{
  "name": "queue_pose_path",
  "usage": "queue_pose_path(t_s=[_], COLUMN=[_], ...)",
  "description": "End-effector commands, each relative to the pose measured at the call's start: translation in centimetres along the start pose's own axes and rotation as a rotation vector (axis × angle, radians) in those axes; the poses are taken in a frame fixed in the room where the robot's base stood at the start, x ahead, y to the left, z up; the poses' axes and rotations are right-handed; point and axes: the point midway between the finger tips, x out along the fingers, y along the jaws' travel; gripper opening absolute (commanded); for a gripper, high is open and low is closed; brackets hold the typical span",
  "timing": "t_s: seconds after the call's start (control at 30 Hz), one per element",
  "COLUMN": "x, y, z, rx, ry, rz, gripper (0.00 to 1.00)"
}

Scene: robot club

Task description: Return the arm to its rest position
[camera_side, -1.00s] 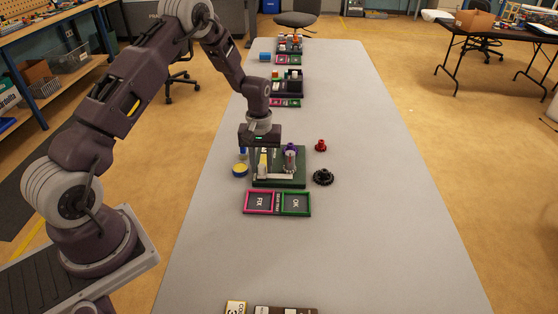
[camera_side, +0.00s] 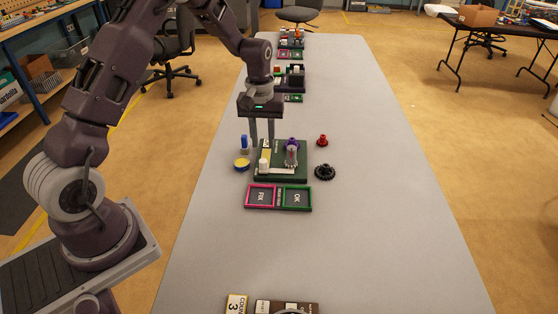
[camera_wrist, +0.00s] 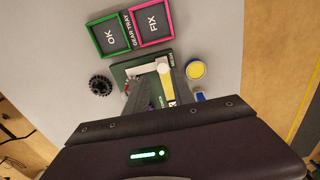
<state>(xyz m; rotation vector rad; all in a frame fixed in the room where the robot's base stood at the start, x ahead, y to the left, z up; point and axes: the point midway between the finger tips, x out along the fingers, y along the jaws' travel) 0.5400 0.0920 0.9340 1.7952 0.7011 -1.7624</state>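My gripper (camera_side: 262,140) hangs above the left part of a dark green board (camera_side: 295,178) on the grey table. Its two fingers point down, parted, with nothing between them. A white post (camera_side: 263,166) with a pale bar stands on the board beneath it. A grey ridged cylinder (camera_side: 292,156) and a purple part (camera_side: 291,143) stand on the board to the right. In the wrist view the fingers (camera_wrist: 160,85) reach over the board (camera_wrist: 121,71), with the white post (camera_wrist: 162,67) beyond them.
A red gear (camera_side: 322,140) and black gear (camera_side: 325,172) lie right of the board. A yellow-topped disc (camera_side: 242,164) and blue part (camera_side: 244,143) are left. A FIX/OK tray (camera_side: 278,198) lies in front. The table's right side is clear.

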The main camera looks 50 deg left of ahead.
Motion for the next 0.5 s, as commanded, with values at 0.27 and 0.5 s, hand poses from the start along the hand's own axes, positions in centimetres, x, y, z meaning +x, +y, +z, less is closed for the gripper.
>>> queue_pose_path(t_s=[0.27,0.5], x=[-18.8,-23.8], y=[-0.3,-6.3], z=[12.6,25.6], rx=[0.339,0.633], ry=[0.196,0.376], rz=[0.112,0.169], gripper=[0.3,0.3])
